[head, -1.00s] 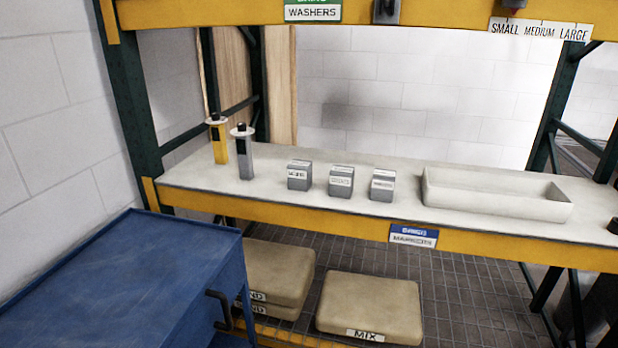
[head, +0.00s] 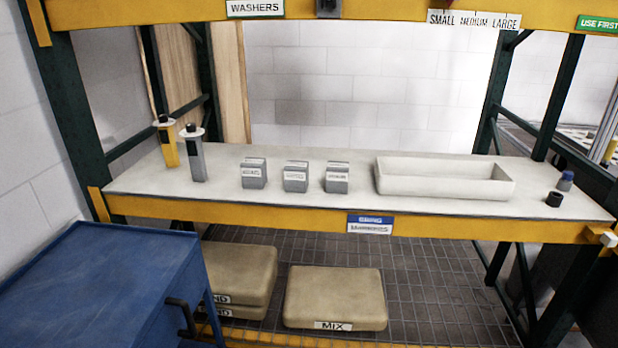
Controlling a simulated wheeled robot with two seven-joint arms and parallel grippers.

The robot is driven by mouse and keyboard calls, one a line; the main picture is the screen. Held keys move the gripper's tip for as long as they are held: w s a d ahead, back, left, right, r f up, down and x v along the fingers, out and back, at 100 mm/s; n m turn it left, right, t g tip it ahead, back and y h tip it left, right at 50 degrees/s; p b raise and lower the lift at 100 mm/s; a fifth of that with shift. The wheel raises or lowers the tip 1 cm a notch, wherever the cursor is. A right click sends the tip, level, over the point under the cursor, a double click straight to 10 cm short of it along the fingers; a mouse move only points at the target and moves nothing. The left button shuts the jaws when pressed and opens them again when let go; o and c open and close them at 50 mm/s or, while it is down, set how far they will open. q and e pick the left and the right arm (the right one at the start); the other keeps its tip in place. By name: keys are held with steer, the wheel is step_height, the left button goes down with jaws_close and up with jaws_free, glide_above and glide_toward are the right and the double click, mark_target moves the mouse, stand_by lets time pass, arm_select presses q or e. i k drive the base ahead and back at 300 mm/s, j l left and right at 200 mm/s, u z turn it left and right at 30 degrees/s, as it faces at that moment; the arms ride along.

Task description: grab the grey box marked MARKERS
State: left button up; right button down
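Three small grey boxes with white labels stand in a row on the white shelf (head: 300,205): a left box (head: 254,174), a middle box (head: 295,177) and a right box (head: 337,178). Their label print is too small and blurred to read, so I cannot tell which one says MARKERS. A sign on the shelf's yellow front edge, below the right box, has a blue top and a white lower part (head: 369,228) that seems to read MARKERS. Neither of my grippers is in the head view.
A yellow dispenser (head: 167,146) and a grey dispenser (head: 196,158) stand left of the boxes. An empty cream tray (head: 440,188) stands to their right, with small dark items (head: 554,199) beyond. A blue cabinet (head: 90,285) fills the front left. Beige sacks (head: 335,295) lie below the shelf.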

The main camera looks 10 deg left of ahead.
mark_target(337, 172)
steer(key=i+l+u, duration=0.15)
steer(key=u, duration=0.3)
steer(key=i+l+u, duration=0.1)
steer(key=u, duration=0.3)
steer(key=l+u, duration=0.25)
steer(key=u, duration=0.2)
steer(key=i+l+u, duration=0.1)
steer(key=l+u, duration=0.15)
steer(key=u, duration=0.15)
